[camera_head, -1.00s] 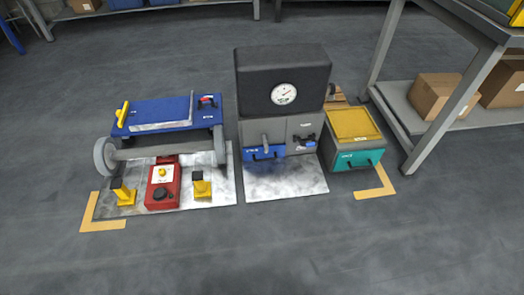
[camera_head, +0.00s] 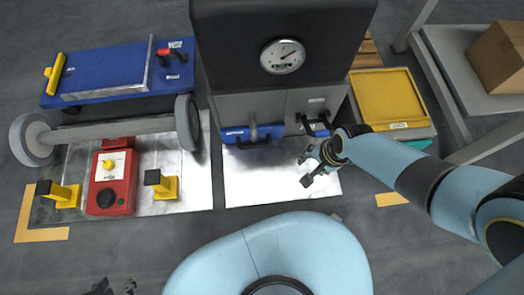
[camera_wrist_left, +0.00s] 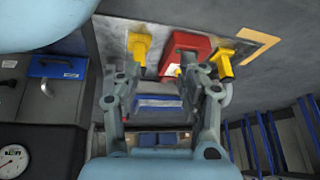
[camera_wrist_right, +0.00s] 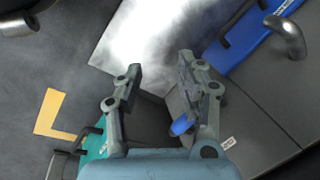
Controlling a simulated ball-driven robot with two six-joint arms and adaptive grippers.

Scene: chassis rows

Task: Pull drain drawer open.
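A grey cabinet (camera_head: 242,103) has a blue drawer front (camera_head: 232,136) with a black handle, below a grey lever. At its right is a dark handle (camera_head: 318,126) with a blue part. A teal drawer front (camera_wrist_right: 93,153) sits on the yellow-topped box (camera_head: 388,97). The labels are too small to read, so I cannot tell which is the drain drawer. My right gripper (camera_head: 314,166) is open and empty in front of the cabinet's right side; its fingers stand apart in the right wrist view (camera_wrist_right: 158,75). My left gripper (camera_wrist_left: 168,100) is open and empty, away from the drawers.
A black gauge box (camera_head: 285,30) tops the cabinet. Left stand a blue wheeled chassis (camera_head: 115,75), a red unit (camera_head: 110,185) and yellow posts on a metal plate. A bare metal plate (camera_head: 265,185) lies before the cabinet. A grey shelf (camera_head: 455,75) stands right.

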